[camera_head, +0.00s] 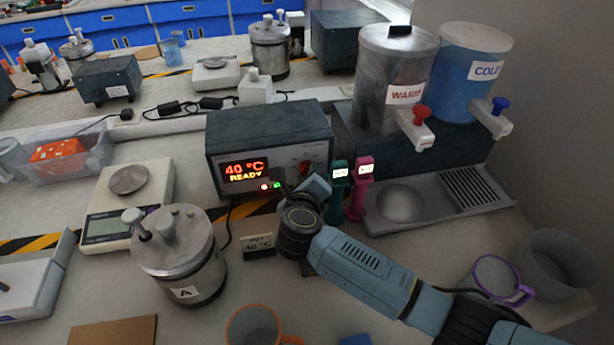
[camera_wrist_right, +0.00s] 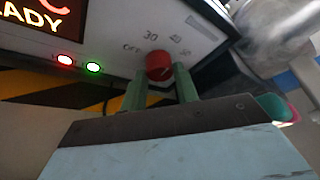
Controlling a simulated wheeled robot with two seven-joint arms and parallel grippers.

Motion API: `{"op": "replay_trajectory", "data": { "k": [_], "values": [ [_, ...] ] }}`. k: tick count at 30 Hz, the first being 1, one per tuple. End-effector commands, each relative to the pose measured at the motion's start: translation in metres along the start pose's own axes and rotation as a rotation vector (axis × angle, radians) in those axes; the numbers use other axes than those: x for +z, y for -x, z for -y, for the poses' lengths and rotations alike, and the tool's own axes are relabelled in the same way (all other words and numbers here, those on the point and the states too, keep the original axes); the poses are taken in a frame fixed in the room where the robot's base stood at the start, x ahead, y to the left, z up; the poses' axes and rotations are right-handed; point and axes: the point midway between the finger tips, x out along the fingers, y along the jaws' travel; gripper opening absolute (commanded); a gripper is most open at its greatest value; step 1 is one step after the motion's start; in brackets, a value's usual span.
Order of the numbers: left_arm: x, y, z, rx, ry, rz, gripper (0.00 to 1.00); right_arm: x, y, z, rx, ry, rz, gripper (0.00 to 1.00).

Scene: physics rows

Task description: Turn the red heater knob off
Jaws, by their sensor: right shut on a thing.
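The heater box (camera_head: 268,140) stands in the middle of the bench. Its display (camera_head: 245,171) reads 40 °C READY. The red heater knob (camera_head: 305,168) is on the right of its front face, and it also shows in the right wrist view (camera_wrist_right: 159,65), beside the printed marks OFF and 30. My right gripper (camera_head: 300,183) is at the box front. In the wrist view its two green fingers (camera_wrist_right: 160,88) reach up to the knob and are shut on it. Their contact is partly hidden. My left gripper is not in view.
A metal pot marked A (camera_head: 180,258) stands left of my right arm. Green (camera_head: 338,190) and pink (camera_head: 359,198) handheld devices stand close right of the gripper. The WARM dispenser (camera_head: 388,80) and COLD dispenser (camera_head: 468,75) are behind right. An orange-rimmed mug (camera_head: 254,328) is in front.

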Motion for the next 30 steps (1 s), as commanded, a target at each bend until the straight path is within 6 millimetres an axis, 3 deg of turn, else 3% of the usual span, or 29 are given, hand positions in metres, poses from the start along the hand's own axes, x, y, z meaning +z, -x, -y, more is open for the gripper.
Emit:
{"op": "replay_trajectory", "data": {
  "k": [14,21,30],
  "values": [
    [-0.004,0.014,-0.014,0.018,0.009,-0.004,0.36,0.000,0.002,-0.002,-0.024,0.065,-0.006,0.07],
    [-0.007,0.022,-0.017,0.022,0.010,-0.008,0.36,-0.001,0.001,-0.003,-0.072,0.177,-0.004,0.07],
    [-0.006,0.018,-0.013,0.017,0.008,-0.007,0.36,-0.003,-0.001,-0.006,-0.150,0.360,0.000,0.07]
  ]
}}
